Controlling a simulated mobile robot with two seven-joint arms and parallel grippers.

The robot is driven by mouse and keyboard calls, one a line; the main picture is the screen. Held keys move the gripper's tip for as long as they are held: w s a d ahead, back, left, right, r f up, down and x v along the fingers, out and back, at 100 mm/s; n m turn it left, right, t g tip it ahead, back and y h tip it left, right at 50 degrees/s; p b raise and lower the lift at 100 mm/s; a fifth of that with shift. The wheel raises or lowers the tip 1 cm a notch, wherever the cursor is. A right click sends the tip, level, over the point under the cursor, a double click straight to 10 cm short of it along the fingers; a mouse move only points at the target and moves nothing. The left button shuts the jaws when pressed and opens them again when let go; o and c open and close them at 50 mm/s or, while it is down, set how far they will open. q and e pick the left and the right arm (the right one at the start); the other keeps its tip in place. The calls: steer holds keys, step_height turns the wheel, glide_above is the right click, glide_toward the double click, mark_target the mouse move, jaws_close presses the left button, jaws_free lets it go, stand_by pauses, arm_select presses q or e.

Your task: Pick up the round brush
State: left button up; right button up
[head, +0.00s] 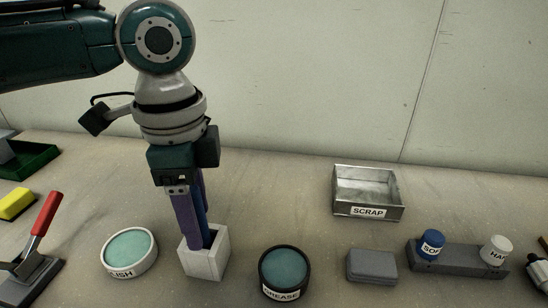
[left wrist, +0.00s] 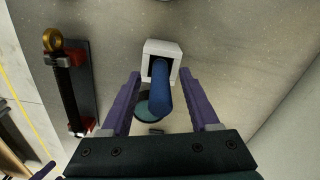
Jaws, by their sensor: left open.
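A blue handle (head: 203,217), which I take to be the round brush, stands in a square white holder (head: 219,258); its lower end is hidden inside. The handle also shows in the left wrist view (left wrist: 162,97), leaning out of the holder (left wrist: 174,49). My left gripper (head: 194,238) points down over the holder. Its two purple fingers are open, and in the left wrist view the gripper (left wrist: 160,76) has one finger on each side of the handle, with gaps visible.
A tin with a white rim (head: 147,269) stands left of the holder, and a dark grease tin (head: 261,277) right of it. Farther right are a grey box (head: 372,266), a metal scrap tray (head: 345,208) and a bottle rack (head: 458,262). A red-handled tool (head: 46,213) is at left.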

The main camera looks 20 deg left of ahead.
arm_select(q)
jaws_close()
stand_by(0.4)
